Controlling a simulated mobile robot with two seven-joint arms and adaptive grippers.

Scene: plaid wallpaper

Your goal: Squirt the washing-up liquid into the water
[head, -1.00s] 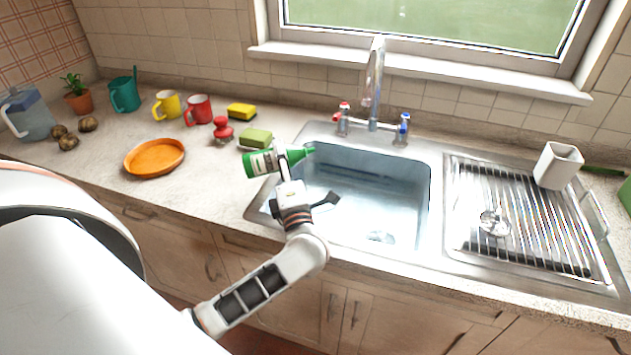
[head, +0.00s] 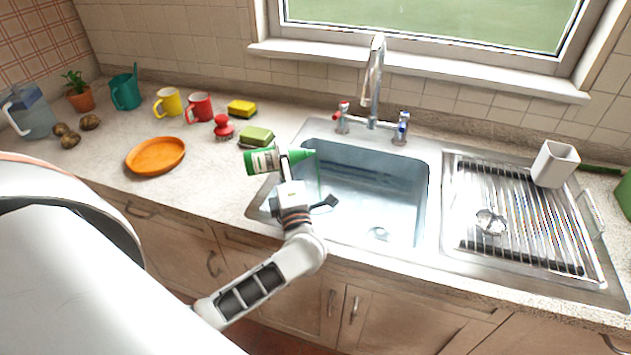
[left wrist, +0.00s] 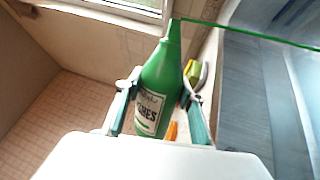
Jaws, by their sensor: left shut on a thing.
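A green washing-up liquid bottle (head: 262,161) with a white label lies tipped on its side, its nozzle pointing right over the sink's left edge. My left gripper (head: 284,168) is shut on it. In the left wrist view the bottle (left wrist: 160,82) sits between the two fingers. A thin green stream leaves the nozzle and falls into the sink basin (head: 385,185). The basin looks bluish and its drain shows through; I cannot tell the water's level. My right gripper is not in view.
A tap (head: 374,80) stands behind the basin, with a drainer (head: 520,215) and white pot (head: 555,164) to the right. The front counter left of the sink is clear.

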